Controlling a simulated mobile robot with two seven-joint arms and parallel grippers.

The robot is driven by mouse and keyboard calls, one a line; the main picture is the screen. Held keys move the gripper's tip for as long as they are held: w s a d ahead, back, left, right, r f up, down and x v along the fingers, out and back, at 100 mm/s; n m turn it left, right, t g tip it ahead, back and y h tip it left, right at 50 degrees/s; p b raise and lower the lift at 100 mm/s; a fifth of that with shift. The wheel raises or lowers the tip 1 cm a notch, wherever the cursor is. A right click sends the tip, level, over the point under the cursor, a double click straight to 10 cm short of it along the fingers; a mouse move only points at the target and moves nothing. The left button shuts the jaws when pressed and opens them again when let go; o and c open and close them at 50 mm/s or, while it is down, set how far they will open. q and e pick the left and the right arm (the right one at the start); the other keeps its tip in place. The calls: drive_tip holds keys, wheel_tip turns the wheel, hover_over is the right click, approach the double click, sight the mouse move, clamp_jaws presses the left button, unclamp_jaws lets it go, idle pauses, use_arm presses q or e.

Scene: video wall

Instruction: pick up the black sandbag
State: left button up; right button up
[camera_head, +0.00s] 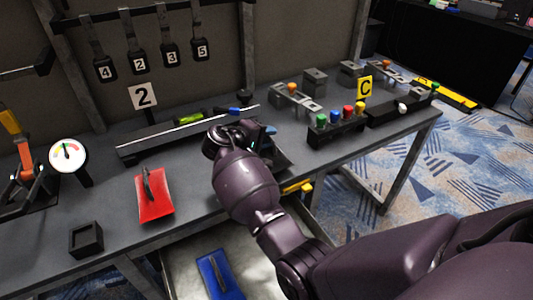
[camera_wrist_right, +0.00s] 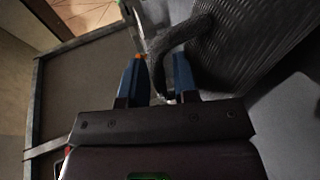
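The black sandbag (camera_head: 283,161) lies on the grey table, mostly hidden behind my right arm in the head view. In the right wrist view the sandbag (camera_wrist_right: 250,40) is a dark, ribbed surface at the upper right, with a curved dark handle (camera_wrist_right: 174,40). My right gripper (camera_wrist_right: 158,62) has its two blue fingers apart, and the handle runs into the space between them. No closing on the handle is visible. In the head view my right gripper (camera_head: 268,138) is partly hidden by its own wrist. My left gripper is not in view.
A red sandbag (camera_head: 155,203) lies left on the table, and a blue one (camera_head: 212,272) lies lower down. A block with coloured knobs (camera_head: 335,133) stands to the right. A small black box (camera_head: 86,240) is front left.

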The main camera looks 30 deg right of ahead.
clamp_jaws()
drive_tip(key=shift+s+f, duration=0.1)
drive_tip(key=shift+f, duration=0.2)
idle(0.9)
drive_tip(key=shift+r, duration=0.1)
